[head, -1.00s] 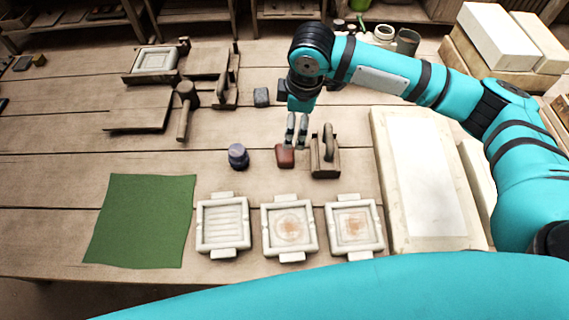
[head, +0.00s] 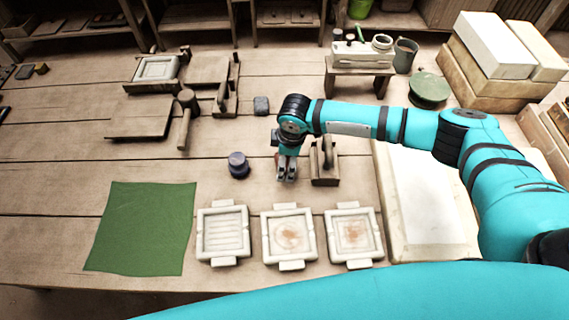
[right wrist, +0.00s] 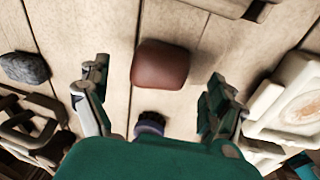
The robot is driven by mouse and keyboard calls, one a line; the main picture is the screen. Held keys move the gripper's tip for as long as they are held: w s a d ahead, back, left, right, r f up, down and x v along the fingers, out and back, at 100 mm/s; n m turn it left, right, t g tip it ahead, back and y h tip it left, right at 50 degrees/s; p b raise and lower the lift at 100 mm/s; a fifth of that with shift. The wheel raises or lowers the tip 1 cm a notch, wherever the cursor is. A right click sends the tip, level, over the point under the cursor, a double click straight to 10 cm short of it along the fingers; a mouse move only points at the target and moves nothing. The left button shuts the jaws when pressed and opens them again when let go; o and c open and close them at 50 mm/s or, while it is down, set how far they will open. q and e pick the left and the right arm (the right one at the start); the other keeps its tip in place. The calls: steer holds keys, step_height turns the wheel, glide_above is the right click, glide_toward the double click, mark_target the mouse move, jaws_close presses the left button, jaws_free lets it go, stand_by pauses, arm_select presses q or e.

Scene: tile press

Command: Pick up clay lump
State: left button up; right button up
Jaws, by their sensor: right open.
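The reddish-brown clay lump (right wrist: 160,65) lies on the wooden table in the right wrist view, roughly between my open fingers. No contact with the lump shows. My left gripper is not in view.
A wooden block with a handle (head: 325,165) stands close right of the gripper. A dark jar (head: 238,165) stands to its left, a grey lump (head: 261,105) behind. Pale square moulds (head: 223,233) line the front beside a green cloth (head: 140,228). Table left of the jar is clear.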

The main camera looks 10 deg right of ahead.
steer(key=shift+w+a+f, duration=0.1)
steer(key=shift+w+f, duration=0.05)
steer(key=shift+f, duration=0.55)
steer(key=shift+w+a+f, duration=0.1)
steer(key=shift+f, duration=0.55)
steer(key=c, duration=1.5)
